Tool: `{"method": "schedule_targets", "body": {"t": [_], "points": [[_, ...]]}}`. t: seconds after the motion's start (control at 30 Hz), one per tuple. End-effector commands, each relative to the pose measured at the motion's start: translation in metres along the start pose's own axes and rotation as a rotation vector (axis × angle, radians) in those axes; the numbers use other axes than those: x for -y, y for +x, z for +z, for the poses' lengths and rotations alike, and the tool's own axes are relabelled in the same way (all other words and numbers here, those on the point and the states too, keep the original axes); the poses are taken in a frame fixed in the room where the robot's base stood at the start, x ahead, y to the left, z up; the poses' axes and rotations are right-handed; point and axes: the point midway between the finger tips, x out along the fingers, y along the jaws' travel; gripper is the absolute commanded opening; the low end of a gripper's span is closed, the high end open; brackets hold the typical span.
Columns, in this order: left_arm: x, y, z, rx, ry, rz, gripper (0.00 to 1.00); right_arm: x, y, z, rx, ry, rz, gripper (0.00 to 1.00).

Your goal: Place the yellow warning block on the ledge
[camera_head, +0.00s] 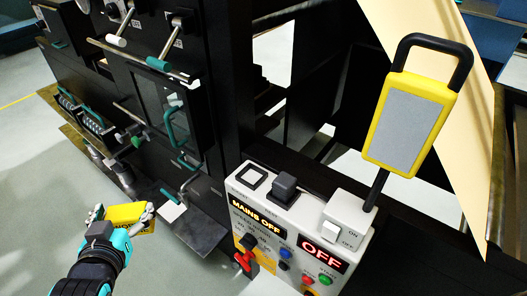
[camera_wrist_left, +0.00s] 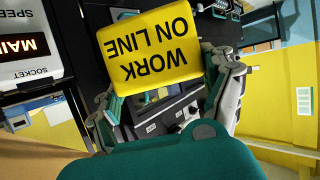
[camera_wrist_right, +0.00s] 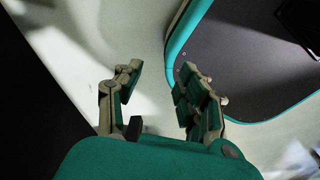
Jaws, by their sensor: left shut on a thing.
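The yellow warning block (camera_head: 127,214) is in my left gripper (camera_head: 122,217), low at the left of the head view. In the left wrist view the yellow block (camera_wrist_left: 158,56) shows "WORK ON LINE" upside down, with the fingers of my left gripper (camera_wrist_left: 160,85) on its two sides. It is held clear of the floor, left of the control box. A dark flat ledge-like plate (camera_head: 204,232) juts from the foot of the black machine; I cannot tell whether it is the task's ledge. My right gripper (camera_wrist_right: 162,78) shows only in its wrist view, open and empty.
A grey control box (camera_head: 243,190) with "MAINS OFF" and "OFF" displays stands at centre. A yellow and grey padlock-shaped device (camera_head: 408,122) rises at its right. The black machine (camera_head: 150,95) has several protruding handles. Open floor (camera_head: 40,190) lies at left.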

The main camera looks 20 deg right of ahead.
Motion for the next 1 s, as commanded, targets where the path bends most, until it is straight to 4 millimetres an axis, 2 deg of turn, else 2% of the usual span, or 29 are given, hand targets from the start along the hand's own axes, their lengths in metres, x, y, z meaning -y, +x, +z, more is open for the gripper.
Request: {"method": "schedule_targets", "body": {"t": [0.17,0.37,0.6,0.7,0.87,1.0], "points": [[-0.027,0.009,-0.013,-0.003,0.044,0.095,0.40,-0.001,0.000,0.006,0.008,-0.001,0.002,0.40],[-0.071,0.019,-0.030,-0.004,0.110,0.248,0.40,0.011,0.001,0.014,0.019,0.003,-0.012,0.40],[-0.145,0.025,-0.051,-0.004,0.237,0.537,0.40,0.016,0.002,0.009,0.013,0.004,-0.019,0.40],[-0.170,0.025,-0.054,-0.001,0.287,0.657,0.40,0.015,0.003,0.006,0.009,0.003,-0.017,0.40],[-0.188,0.023,-0.055,-0.001,0.323,0.760,0.40,0.011,0.003,0.004,0.006,0.002,-0.014,0.40],[-0.205,0.032,-0.061,0.000,0.325,0.785,0.40,0.008,-0.002,0.004,0.006,0.000,-0.009,0.40]]}}
